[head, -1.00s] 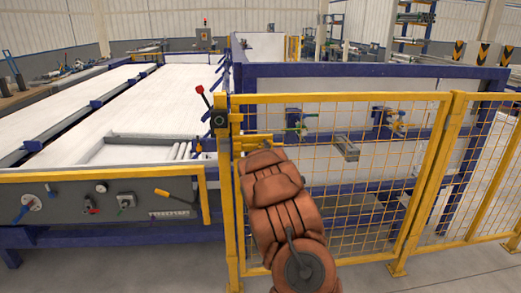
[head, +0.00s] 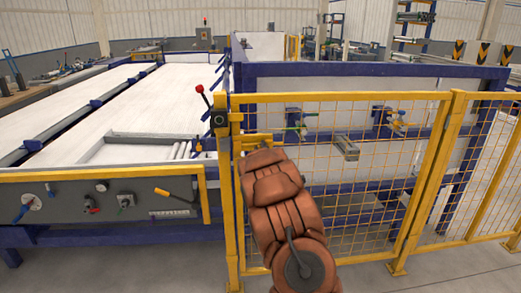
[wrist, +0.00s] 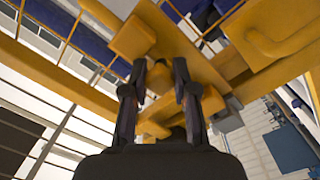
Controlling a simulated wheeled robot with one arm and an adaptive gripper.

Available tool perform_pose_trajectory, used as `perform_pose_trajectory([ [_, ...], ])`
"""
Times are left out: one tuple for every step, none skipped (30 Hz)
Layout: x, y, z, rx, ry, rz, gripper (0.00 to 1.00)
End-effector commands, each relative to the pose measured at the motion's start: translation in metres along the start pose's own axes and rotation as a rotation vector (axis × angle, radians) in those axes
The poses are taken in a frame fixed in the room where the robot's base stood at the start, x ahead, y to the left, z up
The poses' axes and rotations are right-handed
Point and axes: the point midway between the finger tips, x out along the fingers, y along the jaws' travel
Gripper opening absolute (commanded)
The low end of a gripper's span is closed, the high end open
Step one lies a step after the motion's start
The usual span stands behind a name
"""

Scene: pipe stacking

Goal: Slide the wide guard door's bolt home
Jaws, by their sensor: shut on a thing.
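The wide guard door (head: 340,98) is a yellow frame with wire mesh, standing upright beside its yellow post (head: 229,200). The yellow bolt (head: 256,139) lies across the door's upper left side, near the post. My brown arm covers part of it in the head view and hides my gripper there. In the wrist view my gripper (wrist: 160,92) has its two dark fingers against the yellow bolt hardware, with a gap between the tips.
A control panel (head: 130,203) with handles is left of the post. A red-knobbed lever (head: 202,92) stands above it. Blue-framed machinery (head: 370,70) stands behind the mesh. A narrower mesh panel (head: 489,150) adjoins on the right. Grey floor is open in front.

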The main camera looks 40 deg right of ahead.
Motion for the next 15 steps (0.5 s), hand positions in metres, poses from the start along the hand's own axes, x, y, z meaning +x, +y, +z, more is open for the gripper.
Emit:
perform_pose_trajectory([
  [0.000,-0.001,0.000,0.000,0.000,0.000,0.00],
  [0.000,-0.001,-0.001,0.000,0.001,0.000,0.00],
  [0.000,-0.003,-0.001,0.000,0.001,0.000,0.00],
  [0.000,-0.005,-0.002,0.000,0.002,0.000,0.00],
  [0.000,-0.007,-0.004,-0.001,0.003,0.000,0.00],
  [0.000,-0.010,-0.005,-0.001,0.003,0.000,0.00],
  [0.000,-0.013,-0.007,0.000,0.003,0.000,0.00],
  [-0.001,-0.016,-0.009,0.000,0.003,-0.001,0.00],
  [-0.001,-0.021,-0.013,-0.001,0.003,-0.002,0.00],
  [-0.001,-0.024,-0.015,-0.001,0.003,-0.002,0.00],
  [-0.001,-0.026,-0.018,-0.001,0.003,-0.002,0.00],
  [-0.002,-0.030,-0.021,0.000,0.004,-0.002,0.00],
  [-0.002,-0.033,-0.025,-0.001,0.004,-0.002,0.00],
  [-0.002,-0.035,-0.027,-0.001,0.004,-0.001,0.00],
  [-0.002,-0.037,-0.031,0.000,0.003,-0.001,0.00],
])
